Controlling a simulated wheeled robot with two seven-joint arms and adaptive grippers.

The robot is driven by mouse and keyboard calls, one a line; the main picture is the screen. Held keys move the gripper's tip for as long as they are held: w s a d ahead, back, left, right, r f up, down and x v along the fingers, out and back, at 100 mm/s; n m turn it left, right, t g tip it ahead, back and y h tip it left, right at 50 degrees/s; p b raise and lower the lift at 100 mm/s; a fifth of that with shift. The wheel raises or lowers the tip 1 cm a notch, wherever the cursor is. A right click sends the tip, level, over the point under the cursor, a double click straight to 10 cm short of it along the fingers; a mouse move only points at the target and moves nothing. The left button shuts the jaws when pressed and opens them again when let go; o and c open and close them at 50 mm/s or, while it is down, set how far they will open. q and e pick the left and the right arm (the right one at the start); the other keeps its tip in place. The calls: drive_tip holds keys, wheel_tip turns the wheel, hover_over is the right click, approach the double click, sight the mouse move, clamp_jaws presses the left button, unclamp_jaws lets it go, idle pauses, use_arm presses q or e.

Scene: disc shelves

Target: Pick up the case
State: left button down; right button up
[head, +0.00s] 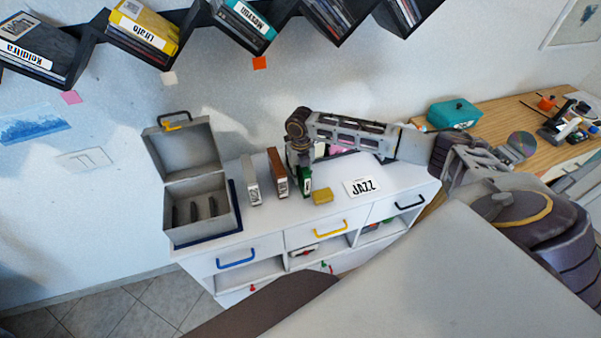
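Three upright cases stand in a row on the white cabinet: a white one (250,181), a brown one (277,173) and a green one (305,183). My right gripper (302,166) points down at the top of the green case, and its arm reaches in from the right. The gripper hides the upper part of the green case. The fingers are too small to tell whether they touch or grip it. A grey open box (183,188) with dark dividers stands at the left end, its lid raised. My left gripper is not in view.
A yellow block (322,196) and a white JAZZ card (361,186) lie right of the green case. The white cabinet (283,217) has coloured handles. Black zigzag shelves (183,33) hang above. A wooden desk (503,113) with a teal box (453,114) stands at right.

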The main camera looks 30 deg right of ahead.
clamp_jaws()
drive_tip(key=shift+r, duration=0.15)
wheel_tip(320, 180, up, 18)
drive_tip(key=b, duration=0.1)
idle(0.6)
idle(0.4)
